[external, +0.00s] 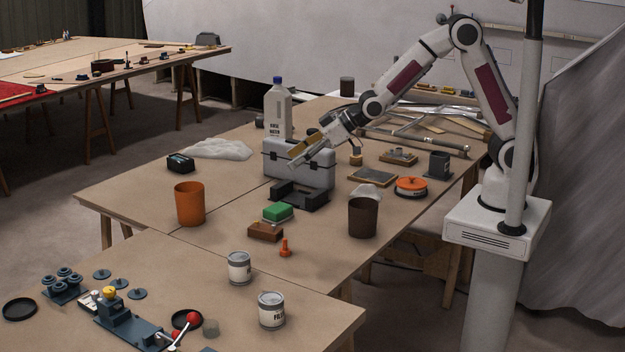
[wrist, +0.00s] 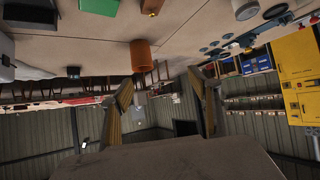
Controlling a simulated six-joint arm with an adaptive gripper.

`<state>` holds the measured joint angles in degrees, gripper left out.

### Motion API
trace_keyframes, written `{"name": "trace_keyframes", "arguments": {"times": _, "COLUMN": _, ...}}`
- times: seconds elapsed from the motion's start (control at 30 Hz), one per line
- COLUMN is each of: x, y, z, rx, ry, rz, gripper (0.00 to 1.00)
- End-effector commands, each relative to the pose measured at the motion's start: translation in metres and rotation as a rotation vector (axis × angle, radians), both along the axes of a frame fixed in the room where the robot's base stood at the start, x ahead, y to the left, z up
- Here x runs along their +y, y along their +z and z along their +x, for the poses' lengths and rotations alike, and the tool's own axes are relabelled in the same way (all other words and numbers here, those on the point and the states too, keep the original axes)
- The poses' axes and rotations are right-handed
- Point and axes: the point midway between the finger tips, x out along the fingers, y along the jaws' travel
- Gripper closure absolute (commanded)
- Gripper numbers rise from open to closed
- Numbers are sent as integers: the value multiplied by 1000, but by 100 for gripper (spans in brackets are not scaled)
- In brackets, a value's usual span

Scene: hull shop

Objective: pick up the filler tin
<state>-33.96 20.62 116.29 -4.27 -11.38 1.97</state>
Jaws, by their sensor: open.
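Two pale tins with grey lids stand upright on the near part of the workbench in the external view. The front tin (external: 272,311) has a label that seems to begin with "FI"; the other tin (external: 239,268) stands behind and left of it, its label too small to read. My gripper (external: 300,156) is open and empty above the grey toolbox, well behind and above both tins. In the wrist view the open fingers (wrist: 161,84) have nothing between them but distant background. One pale tin (wrist: 245,9) shows at the top edge; I cannot tell which.
The grey toolbox (external: 298,165) is close under my gripper, with a white bottle (external: 278,112) behind it. An orange bucket (external: 189,204), a green block (external: 278,212), a brown block (external: 265,232), an orange cone (external: 285,248) and a brown pot (external: 362,217) stand between. Blue-grey fixtures (external: 125,322) lie left of the tins.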

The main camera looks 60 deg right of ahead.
Motion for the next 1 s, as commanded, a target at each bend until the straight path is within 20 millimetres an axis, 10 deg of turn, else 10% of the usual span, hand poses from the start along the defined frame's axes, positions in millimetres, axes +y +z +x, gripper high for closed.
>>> {"name": "trace_keyframes", "arguments": {"times": 1.0, "x": 225, "y": -155, "z": -68, "rx": -135, "ry": 329, "rz": 167, "gripper": 38}}
